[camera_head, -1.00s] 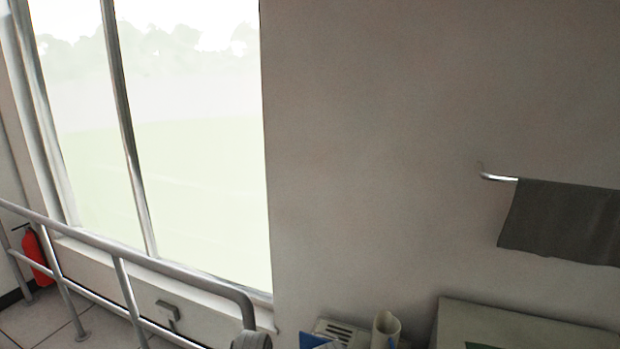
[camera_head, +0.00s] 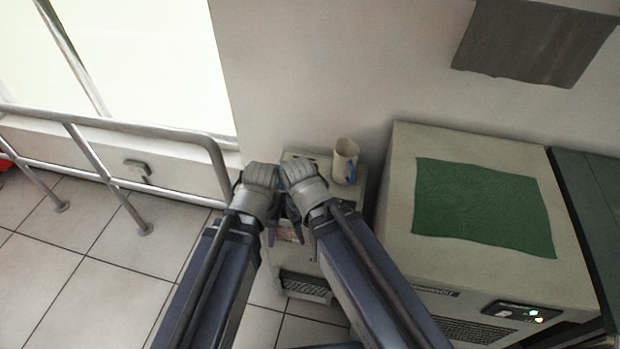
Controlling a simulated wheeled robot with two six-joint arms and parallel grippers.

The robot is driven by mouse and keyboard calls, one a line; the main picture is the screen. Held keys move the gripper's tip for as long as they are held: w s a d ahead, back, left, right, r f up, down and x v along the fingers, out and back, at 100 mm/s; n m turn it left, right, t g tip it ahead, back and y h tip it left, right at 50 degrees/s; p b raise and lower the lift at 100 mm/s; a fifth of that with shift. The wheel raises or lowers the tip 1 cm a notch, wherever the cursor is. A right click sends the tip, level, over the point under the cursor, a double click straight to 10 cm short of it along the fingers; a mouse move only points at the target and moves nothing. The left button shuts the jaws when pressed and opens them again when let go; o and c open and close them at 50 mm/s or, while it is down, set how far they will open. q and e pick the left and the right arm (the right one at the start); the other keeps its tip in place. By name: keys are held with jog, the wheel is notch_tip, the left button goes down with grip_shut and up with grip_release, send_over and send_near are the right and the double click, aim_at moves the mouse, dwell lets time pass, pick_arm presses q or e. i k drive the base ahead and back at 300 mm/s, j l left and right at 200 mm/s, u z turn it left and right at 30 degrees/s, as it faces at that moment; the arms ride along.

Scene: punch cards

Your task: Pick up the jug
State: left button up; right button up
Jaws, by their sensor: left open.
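A cream jug (camera_head: 346,158) with a blue part on its right side stands upright on a small pale cabinet (camera_head: 305,285) against the wall. My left gripper (camera_head: 260,197) is left of the jug, above the cabinet's left edge, and is open with nothing seen in it. My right gripper (camera_head: 302,193) is close beside the left one, nearer to the jug. Its fingers are mostly hidden, and I cannot tell whether it is open or shut. Neither gripper appears to touch the jug.
A larger pale machine (camera_head: 400,190) with a green cloth (camera_head: 483,207) on top stands right of the cabinet. A metal railing (camera_head: 100,170) runs along the left under the window. A grey cloth (camera_head: 535,45) hangs on the wall. Tiled floor (camera_head: 75,270) is clear at left.

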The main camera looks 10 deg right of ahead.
aim_at(346, 152)
jog(key=j+z, duration=0.35)
jog(key=k+j+z, duration=0.1)
jog(key=j+z, duration=0.25)
jog(key=u, duration=0.25)
jog(key=i+j+z, duration=0.25)
jog(key=j, duration=0.2)
